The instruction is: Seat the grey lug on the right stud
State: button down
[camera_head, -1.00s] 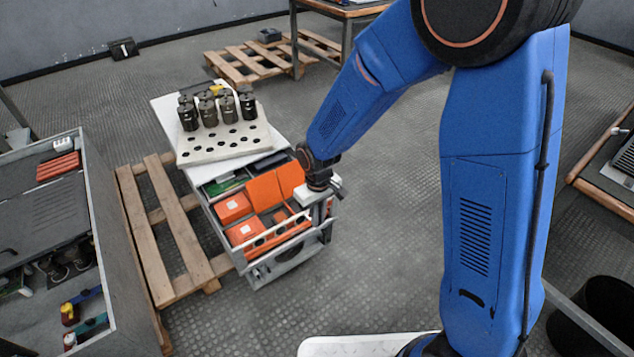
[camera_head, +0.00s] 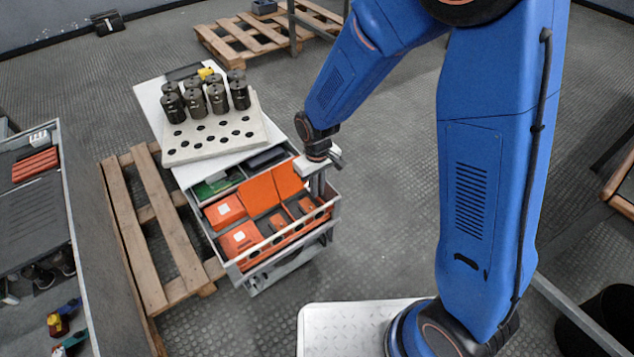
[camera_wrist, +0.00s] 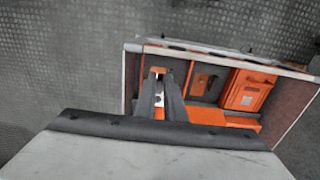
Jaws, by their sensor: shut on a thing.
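My gripper (camera_head: 318,182) is over the right side of an open drawer (camera_head: 285,240) with orange contents. In the wrist view my gripper's two dark fingers (camera_wrist: 161,78) point into the drawer and are close together. A small pale thing (camera_wrist: 158,99) shows between them; I cannot tell its shape or whether it is the grey lug. Several dark capacitors (camera_head: 205,93) stand upright on a pale perforated plate (camera_head: 185,152). They are well to the left of and behind my gripper. No stud or lug can be made out clearly in either view.
An orange box (camera_head: 240,238) and other orange pieces lie in the drawer, with a green board (camera_head: 215,187) behind. A wooden pallet (camera_head: 160,235) lies left of the cart. A grey bench (camera_head: 30,215) stands at far left. The floor right of the cart is clear.

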jog(key=shift+f, duration=5.5)
jog(key=shift+f, duration=0.7)
jog(key=c, duration=1.8)
grip_release()
jog(key=shift+o, duration=0.2)
notch_tip(320, 180, up, 17)
jog(key=shift+r, duration=0.25)
jog(key=shift+d, duration=0.1)
